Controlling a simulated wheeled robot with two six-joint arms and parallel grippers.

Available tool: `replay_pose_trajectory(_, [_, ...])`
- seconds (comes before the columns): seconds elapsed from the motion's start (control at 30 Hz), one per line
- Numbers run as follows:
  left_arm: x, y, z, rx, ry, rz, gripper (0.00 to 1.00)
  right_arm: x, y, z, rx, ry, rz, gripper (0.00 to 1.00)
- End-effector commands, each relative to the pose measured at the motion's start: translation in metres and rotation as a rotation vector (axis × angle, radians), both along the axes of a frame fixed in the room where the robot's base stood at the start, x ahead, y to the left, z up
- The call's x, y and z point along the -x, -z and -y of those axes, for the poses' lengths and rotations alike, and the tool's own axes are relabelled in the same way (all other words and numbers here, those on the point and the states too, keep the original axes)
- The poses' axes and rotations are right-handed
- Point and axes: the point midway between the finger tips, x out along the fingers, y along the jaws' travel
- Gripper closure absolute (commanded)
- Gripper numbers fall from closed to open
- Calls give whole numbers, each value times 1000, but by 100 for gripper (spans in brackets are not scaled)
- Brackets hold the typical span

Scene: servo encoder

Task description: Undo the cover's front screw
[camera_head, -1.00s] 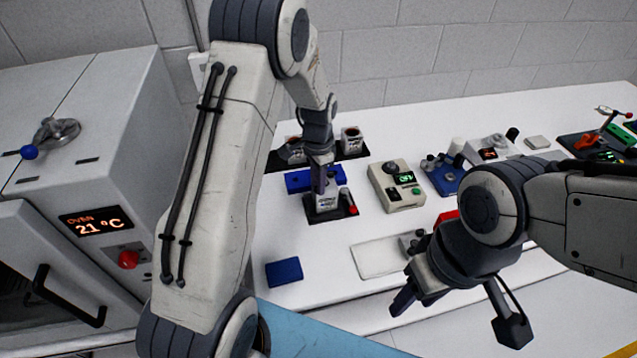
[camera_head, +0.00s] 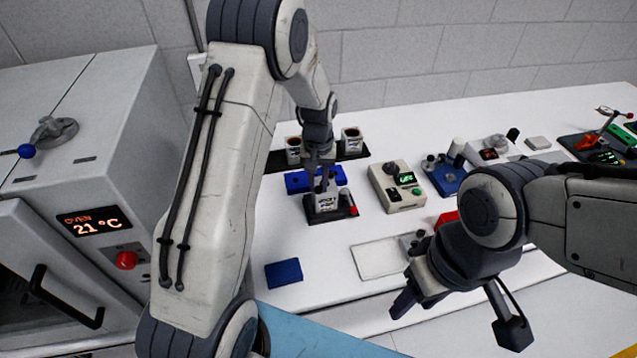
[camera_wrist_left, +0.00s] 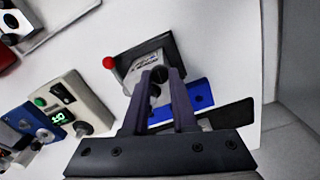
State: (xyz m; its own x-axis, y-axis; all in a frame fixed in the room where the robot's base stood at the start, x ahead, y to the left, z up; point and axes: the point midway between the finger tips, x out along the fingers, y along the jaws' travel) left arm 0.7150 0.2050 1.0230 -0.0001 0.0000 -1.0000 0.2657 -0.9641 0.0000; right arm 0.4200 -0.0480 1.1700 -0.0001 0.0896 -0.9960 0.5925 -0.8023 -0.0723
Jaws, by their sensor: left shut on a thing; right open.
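The servo unit (camera_head: 327,202), a small light box with printed marks, sits in a black holder (camera_head: 345,212) with a red knob at its right. It also shows in the left wrist view (camera_wrist_left: 146,64), partly hidden by my fingers. My left gripper (camera_head: 322,182) comes down from above onto the unit. In the left wrist view its fingers (camera_wrist_left: 157,80) are shut on a small dark part that looks like a screw, at the unit's near edge. The fingers hide most of this part. My right gripper (camera_head: 452,308) is open and empty, above the table's front edge.
A blue block (camera_head: 298,182) lies behind the holder, with a black rack of cups (camera_head: 352,142) beyond. A beige device (camera_head: 396,187) with a green display stands to the right. A blue pad (camera_head: 284,272) and pale tray (camera_head: 378,258) lie in front. An oven (camera_head: 92,200) stands left.

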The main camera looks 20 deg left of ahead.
Motion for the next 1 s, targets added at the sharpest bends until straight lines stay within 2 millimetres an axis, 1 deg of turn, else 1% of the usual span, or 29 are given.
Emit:
replay_pose_trajectory(0.2, [0, 0, 0, 0, -203, 1, 100, 0, 1, 0, 0, 0, 0, 50])
replay_pose_trajectory(0.5, [-1, 0, 0, 1, -449, 1, 100, 0, 3, 0, 0, 0, 0, 50])
replay_pose_trajectory(0.73, [-1, 0, 0, 1, -575, 1, 100, 0, 3, 0, 0, 0, 0, 50])
replay_pose_trajectory(1.0, [-1, 0, 0, 0, -643, 2, 100, 0, 3, 0, 0, 0, 0, 50])
